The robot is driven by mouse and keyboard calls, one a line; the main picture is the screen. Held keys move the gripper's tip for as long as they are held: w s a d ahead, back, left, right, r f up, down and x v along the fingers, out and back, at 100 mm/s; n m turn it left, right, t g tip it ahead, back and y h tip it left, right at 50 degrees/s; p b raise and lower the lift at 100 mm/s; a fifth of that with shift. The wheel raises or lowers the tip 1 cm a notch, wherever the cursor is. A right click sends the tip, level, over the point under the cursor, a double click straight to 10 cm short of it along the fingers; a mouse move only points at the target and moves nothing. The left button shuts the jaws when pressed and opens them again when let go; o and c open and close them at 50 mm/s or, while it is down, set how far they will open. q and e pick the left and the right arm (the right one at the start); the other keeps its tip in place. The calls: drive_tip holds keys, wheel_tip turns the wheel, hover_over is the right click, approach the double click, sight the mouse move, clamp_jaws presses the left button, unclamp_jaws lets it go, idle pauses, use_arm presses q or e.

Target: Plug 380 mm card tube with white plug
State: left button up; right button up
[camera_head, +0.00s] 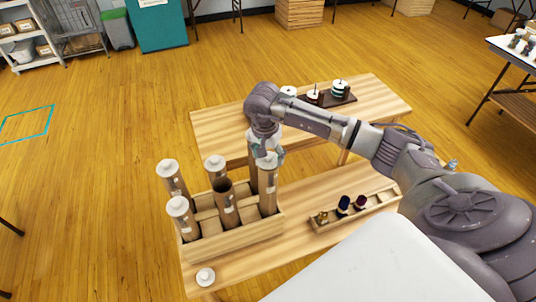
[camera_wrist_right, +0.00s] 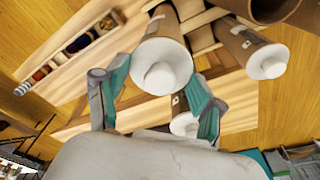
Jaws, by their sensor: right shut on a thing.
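Several brown card tubes stand in a wooden crate (camera_head: 240,234) on the near table. One tube (camera_head: 224,208) has a dark open top, and its open mouth shows in the right wrist view (camera_wrist_right: 290,10). The other tubes, such as the left one (camera_head: 173,184), carry white plugs. A loose white plug (camera_head: 205,277) lies on the table in front of the crate. My right gripper (camera_head: 266,158) is above the crate's right tube (camera_head: 268,190). In the wrist view its fingers (camera_wrist_right: 162,97) are around a white plug (camera_wrist_right: 160,62) at that tube's top. Tube labels are unreadable.
A long wooden tray (camera_head: 378,201) with small coloured spools lies right of the crate. A second table (camera_head: 220,125) behind holds a dark board (camera_head: 330,101) with striped stacks. The near table is bare between crate and tray.

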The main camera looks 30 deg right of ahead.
idle(0.8)
drive_tip(key=shift+r, duration=0.15)
drive_tip(key=shift+r, duration=0.5)
drive_tip(key=shift+r, duration=0.1)
idle(1.2)
drive_tip(key=shift+r, duration=0.2)
drive_tip(key=shift+r, duration=0.6)
drive_tip(key=shift+f, duration=0.1)
idle(1.1)
